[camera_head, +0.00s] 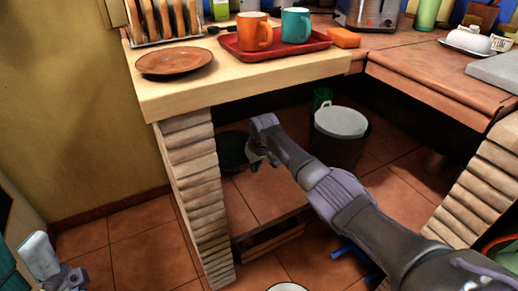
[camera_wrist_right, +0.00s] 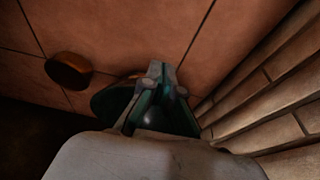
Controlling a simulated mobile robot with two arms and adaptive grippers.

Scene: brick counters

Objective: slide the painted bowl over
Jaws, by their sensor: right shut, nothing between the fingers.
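The painted bowl looks to be the dark green round thing (camera_head: 232,151) low under the wooden counter, beside the brick pillar. It is in shadow, and its painting cannot be made out. In the right wrist view the green bowl (camera_wrist_right: 104,99) lies behind and beside my fingers, which hide part of it. My right gripper (camera_head: 263,158) reaches down under the counter, shut and empty, close to the bowl's right side. It also shows in the wrist view (camera_wrist_right: 166,76); whether it touches the bowl is unclear. Part of my left gripper (camera_head: 45,262) shows at the lower left; its fingers are unclear.
The brick pillar (camera_head: 195,190) stands close to the bowl. A grey-lidded bin (camera_head: 338,140) stands behind my right arm. A brown round object (camera_wrist_right: 68,71) lies apart from the bowl. Above, the counter holds a brown plate (camera_head: 175,61) and a red tray (camera_head: 275,52) with mugs.

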